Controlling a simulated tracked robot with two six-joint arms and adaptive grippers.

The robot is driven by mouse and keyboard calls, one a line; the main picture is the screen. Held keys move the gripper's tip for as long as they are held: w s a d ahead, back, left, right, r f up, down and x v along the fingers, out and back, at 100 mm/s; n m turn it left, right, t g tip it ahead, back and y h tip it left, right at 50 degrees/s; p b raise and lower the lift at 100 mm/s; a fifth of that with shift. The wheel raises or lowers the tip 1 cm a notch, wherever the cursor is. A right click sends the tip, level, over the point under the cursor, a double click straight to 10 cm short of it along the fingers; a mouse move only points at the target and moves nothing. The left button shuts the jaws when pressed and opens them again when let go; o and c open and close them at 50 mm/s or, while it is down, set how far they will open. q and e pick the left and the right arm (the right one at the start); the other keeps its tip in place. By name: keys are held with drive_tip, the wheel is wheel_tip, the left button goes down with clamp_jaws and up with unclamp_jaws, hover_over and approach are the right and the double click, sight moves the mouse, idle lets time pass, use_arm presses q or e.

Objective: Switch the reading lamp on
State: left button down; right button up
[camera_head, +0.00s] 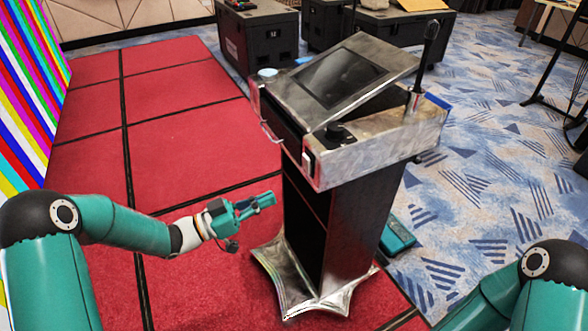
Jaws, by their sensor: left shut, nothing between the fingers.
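A metal-topped lectern (376,147) with a dark screen (345,77) stands in the middle of the head view. A slim black stalk with a thicker head (430,42) rises from its right end; I cannot tell whether it is the reading lamp or a microphone. No light shows on it. A small pale block (307,163) sits on the lectern's near left side; I cannot tell if it is a switch. My left gripper (268,199) is shut and empty, left of the lectern's column and below its top. My right arm shows at lower right; its gripper is out of view.
Black cases (262,42) stand behind the lectern. A striped video wall (25,85) is at the left. A black stand (540,75) is at the far right. A teal object (397,238) lies right of the column. Red flooring (190,140) left of the lectern is clear.

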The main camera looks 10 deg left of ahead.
sight(305, 161)
use_arm(q)
drive_tip(key=a+r, duration=0.1)
drive_tip(key=a, duration=0.4)
drive_tip(key=shift+w+a+r+m+t+y+b, duration=0.25)
drive_tip(key=shift+a+m+t+y+b, duration=0.1)
drive_tip(key=shift+a+m+t+y, duration=0.05)
drive_tip(key=shift+d, duration=0.1)
drive_tip(key=p+x, duration=0.3)
drive_tip(key=x, duration=1.1)
drive_tip(key=shift+p, duration=0.3)
